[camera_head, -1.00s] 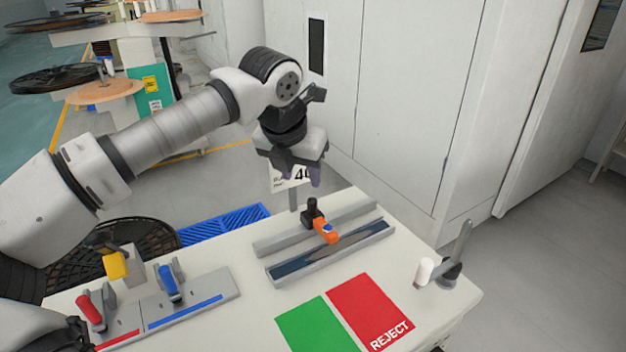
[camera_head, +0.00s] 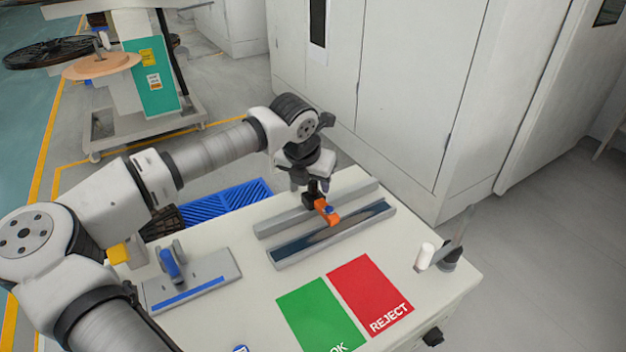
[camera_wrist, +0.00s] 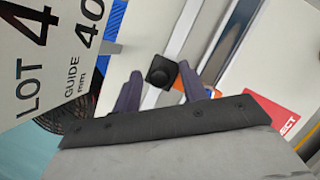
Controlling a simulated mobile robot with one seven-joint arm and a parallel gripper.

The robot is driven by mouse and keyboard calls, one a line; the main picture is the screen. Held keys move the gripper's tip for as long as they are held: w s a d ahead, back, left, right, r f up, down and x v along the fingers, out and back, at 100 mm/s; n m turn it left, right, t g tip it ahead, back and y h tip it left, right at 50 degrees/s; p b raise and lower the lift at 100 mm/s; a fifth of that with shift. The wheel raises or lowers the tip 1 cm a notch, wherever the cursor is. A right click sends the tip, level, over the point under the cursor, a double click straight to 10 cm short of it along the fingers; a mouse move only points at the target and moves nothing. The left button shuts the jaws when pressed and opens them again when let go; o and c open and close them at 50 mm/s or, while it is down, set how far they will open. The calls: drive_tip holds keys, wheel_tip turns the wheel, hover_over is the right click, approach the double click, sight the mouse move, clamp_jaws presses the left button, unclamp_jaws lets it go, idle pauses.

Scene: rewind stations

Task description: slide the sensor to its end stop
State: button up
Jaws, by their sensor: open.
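The sensor is an orange block with a blue top (camera_head: 326,212) and a black knob at its back. It sits on the grey guide rail (camera_head: 275,225), partway along it. My gripper (camera_head: 310,188) is open, pointing down just above the knob. In the wrist view, the black knob (camera_wrist: 160,70) shows between the two spread fingertips, with a gap on each side. A sliver of the orange part (camera_wrist: 207,84) shows behind the right finger. I cannot tell how far down the fingers reach around the knob.
A grey channel with a dark strip (camera_head: 372,217) lies in front of the rail. Green (camera_head: 312,312) and red REJECT (camera_head: 365,285) pads lie nearer. A blue-handled fixture (camera_head: 215,275) is at left, and a white-tipped stand (camera_head: 426,256) at right. A LOT sign (camera_wrist: 45,50) stands close beside the gripper.

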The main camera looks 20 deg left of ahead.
drive_tip(key=shift+w+f, duration=0.2)
drive_tip(key=shift+f, duration=0.3)
clamp_jaws()
drive_tip(key=s+a+b, duration=0.2)
drive_tip(key=s+a, duration=0.2)
drive_tip(key=s+a+b, duration=0.3)
drive_tip(key=s+a, duration=0.1)
drive_tip(key=shift+s+a, duration=0.15)
drive_tip(key=shift+s, duration=0.1)
unclamp_jaws()
drive_tip(key=shift+s+a, duration=0.1)
drive_tip(key=shift+a, duration=0.05)
